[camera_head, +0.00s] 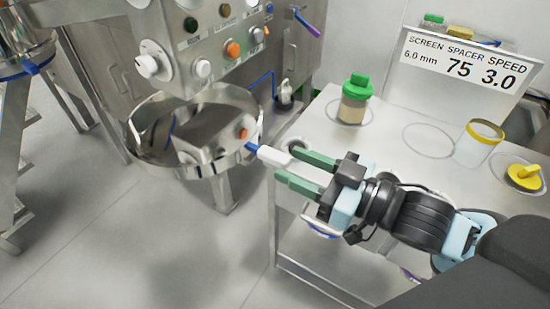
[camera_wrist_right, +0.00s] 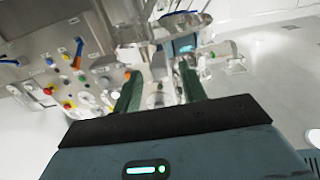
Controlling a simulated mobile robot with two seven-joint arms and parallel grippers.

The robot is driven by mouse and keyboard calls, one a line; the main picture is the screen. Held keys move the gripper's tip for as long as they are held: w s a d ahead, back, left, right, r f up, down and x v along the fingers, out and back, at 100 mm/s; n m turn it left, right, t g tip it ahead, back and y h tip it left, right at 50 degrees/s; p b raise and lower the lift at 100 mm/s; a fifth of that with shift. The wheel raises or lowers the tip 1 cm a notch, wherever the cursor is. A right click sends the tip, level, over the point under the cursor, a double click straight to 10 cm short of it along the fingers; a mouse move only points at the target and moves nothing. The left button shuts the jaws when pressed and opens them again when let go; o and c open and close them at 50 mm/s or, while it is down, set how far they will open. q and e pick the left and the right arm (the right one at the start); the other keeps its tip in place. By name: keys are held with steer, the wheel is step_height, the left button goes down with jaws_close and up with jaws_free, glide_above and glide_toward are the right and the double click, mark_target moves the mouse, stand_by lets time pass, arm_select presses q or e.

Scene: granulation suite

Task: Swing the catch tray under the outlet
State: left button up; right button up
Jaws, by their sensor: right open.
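The catch tray (camera_head: 139,146) is a round, shiny steel pan with a high rim, below the front of the machine in the head view. A blue and white handle (camera_head: 270,155) sticks out from its right side. My right gripper (camera_head: 286,164) is open, with its two green fingers pointing at the tray. The handle's white end lies at the fingertips, seemingly between them; I cannot tell whether they touch it. The right wrist view shows the open fingers (camera_wrist_right: 158,85) too. The outlet cannot be made out. My left gripper is not in view.
The machine's control panel (camera_head: 212,45) with knobs hangs above the tray. A steel table (camera_head: 400,115) at the right carries a green-lidded jar (camera_head: 354,100), a yellow-rimmed clear container (camera_head: 478,143), a yellow-knobbed item (camera_head: 524,176) and a sign (camera_head: 460,65). Floor at lower left is clear.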

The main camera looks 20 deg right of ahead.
steer(key=shift+x, duration=2.3)
jaws_close()
